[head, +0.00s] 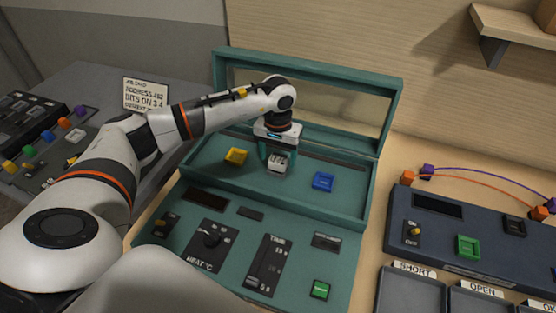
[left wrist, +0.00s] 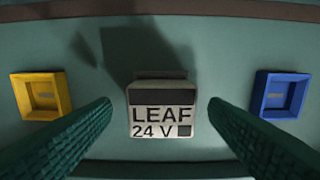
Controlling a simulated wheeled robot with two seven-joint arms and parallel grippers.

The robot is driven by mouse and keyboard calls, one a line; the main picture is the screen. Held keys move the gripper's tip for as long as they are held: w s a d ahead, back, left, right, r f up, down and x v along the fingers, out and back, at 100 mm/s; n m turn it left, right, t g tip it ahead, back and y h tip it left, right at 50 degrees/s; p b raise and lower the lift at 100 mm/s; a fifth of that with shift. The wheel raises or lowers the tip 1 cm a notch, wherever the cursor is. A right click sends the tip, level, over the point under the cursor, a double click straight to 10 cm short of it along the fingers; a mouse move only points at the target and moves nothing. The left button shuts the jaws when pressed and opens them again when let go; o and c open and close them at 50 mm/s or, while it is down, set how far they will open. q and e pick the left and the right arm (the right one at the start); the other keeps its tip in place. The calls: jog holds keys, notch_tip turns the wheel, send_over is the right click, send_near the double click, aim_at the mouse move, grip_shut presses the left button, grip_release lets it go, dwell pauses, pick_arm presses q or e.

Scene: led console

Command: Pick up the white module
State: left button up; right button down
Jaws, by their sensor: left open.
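The white module (head: 278,163) sits on the teal console (head: 210,178), in its raised back part, between a yellow square piece (head: 236,156) and a blue square piece (head: 323,181). In the left wrist view the white module (left wrist: 161,112) shows dark print reading "LEAF 24 V". My left gripper (head: 275,158) is over the module, pointing down. In the left wrist view its two dark green fingers (left wrist: 160,118) are open, one on each side of the module, with gaps between. My right gripper is not in view.
The console's frame (head: 392,110) stands up behind the module. A dark blue unit (head: 470,235) with orange and purple cables is at right, with grey trays (head: 410,290) in front. A grey panel with coloured knobs and a card (head: 146,93) are at left.

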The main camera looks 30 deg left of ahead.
pick_arm(q)
jog(key=shift+w+f, duration=0.1)
jog(key=c, duration=1.1)
